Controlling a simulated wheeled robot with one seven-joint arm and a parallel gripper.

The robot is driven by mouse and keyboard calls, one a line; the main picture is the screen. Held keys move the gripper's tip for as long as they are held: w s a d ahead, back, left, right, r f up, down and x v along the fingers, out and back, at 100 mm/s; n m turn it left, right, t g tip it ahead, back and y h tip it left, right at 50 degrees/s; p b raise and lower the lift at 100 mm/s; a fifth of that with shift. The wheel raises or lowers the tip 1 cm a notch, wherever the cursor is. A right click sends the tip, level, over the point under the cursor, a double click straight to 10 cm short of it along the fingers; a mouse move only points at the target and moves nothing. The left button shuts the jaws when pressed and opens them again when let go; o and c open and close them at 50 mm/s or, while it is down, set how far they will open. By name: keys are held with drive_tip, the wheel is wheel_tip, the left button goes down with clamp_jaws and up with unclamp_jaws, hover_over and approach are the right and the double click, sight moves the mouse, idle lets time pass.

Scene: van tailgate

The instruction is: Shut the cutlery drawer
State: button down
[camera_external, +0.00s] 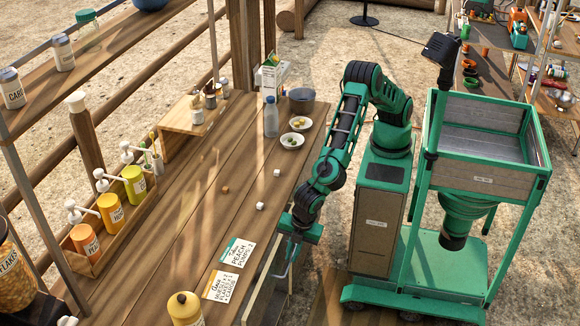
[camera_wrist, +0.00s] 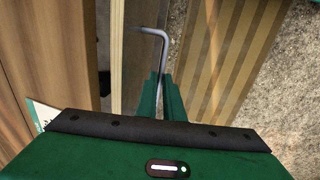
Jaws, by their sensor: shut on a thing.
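The cutlery drawer (camera_external: 262,291) is under the front edge of the wooden counter. Its pale front stands out from the counter edge, with a dark gap behind it, so it looks partly open. In the wrist view the drawer (camera_wrist: 130,60) runs along the left of my fingers. Its grey bar handle (camera_wrist: 164,48) bends down between my fingertips. My gripper (camera_external: 287,262) is low beside the counter edge, shut on the handle; the green fingers (camera_wrist: 160,88) show close together around the bar. The drawer's inside is mostly hidden.
The counter (camera_external: 170,240) holds two lettered cards (camera_external: 221,286), pump bottles in a wooden rack (camera_external: 105,245), small cubes, a bottle (camera_external: 271,117) and two small bowls (camera_external: 290,141). Sandy ground lies behind my base.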

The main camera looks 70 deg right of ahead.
sight(279, 245)
drive_tip(key=shift+w+r, duration=0.1)
drive_tip(key=shift+w, duration=2.25)
drive_tip(key=shift+w, duration=0.1)
drive_tip(key=c, duration=1.9)
unclamp_jaws()
wheel_tip(279, 245, up, 10)
drive_tip(key=s, duration=0.2)
drive_tip(key=shift+r, duration=0.25)
drive_tip(key=shift+s, duration=0.1)
